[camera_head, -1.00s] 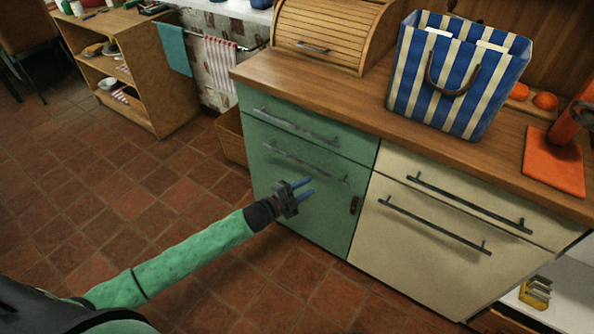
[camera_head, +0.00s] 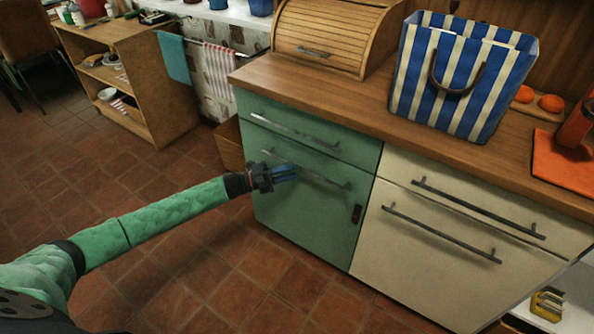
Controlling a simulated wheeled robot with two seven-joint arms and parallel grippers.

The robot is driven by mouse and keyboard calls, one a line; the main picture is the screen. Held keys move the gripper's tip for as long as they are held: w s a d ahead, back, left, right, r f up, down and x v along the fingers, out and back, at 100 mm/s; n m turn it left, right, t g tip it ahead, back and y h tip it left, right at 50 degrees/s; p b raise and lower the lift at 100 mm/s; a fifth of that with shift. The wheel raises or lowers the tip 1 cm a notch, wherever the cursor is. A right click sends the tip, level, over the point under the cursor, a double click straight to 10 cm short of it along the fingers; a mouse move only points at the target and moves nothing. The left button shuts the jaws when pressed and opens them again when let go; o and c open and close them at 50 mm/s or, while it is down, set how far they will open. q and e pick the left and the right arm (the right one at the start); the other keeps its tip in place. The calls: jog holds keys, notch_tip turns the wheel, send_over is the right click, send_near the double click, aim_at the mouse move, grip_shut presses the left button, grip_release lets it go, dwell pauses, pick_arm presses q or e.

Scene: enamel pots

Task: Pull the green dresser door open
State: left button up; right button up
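The green dresser door (camera_head: 305,217) is shut, below a green drawer in the left half of the dresser. Its long metal bar handle (camera_head: 322,180) runs along the door's upper part. My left gripper (camera_head: 290,172) is in front of the door at the handle's left part, overlapping it in the picture. Its blue fingers point right and look close together; I cannot tell whether they hold the bar. My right gripper is not in view.
The green drawer (camera_head: 300,130) and the cream door (camera_head: 440,255) beside the green door are shut. A striped bag (camera_head: 455,85) and a wooden bread box (camera_head: 325,35) stand on the worktop. A wooden box (camera_head: 229,143) stands left of the dresser. The tiled floor in front is clear.

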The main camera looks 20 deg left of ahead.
aim_at(297, 171)
pick_arm(q)
jog(key=shift+x, duration=1.7)
grip_shut()
